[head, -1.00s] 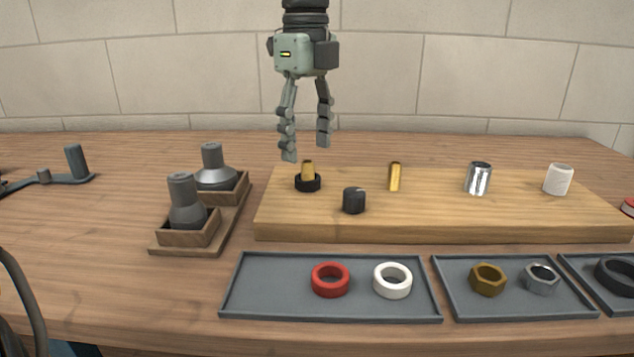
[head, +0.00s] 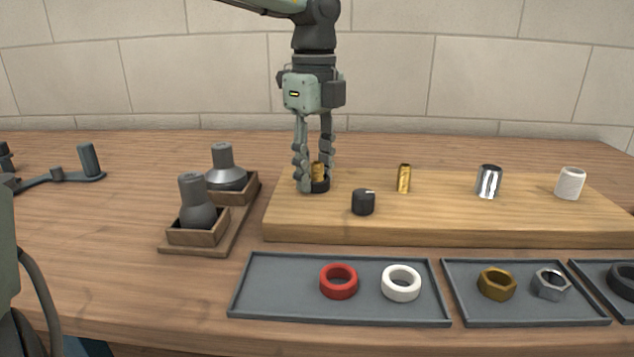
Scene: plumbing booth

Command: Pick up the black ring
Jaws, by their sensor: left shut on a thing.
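My left gripper (head: 315,183) points straight down over the post, with one finger on each side. The fingers hide part of the ring and the post. Another, larger black ring (head: 622,279) lies in the tray at the right edge, partly cut off. My right gripper is not in view.
A black cap (head: 363,202) stands close by on the board, with a second brass post (head: 404,179), a chrome cylinder (head: 489,181) and a white one (head: 570,183). Trays in front hold red (head: 338,281) and white (head: 401,283) rings and nuts. Grey fittings (head: 198,209) stand left.

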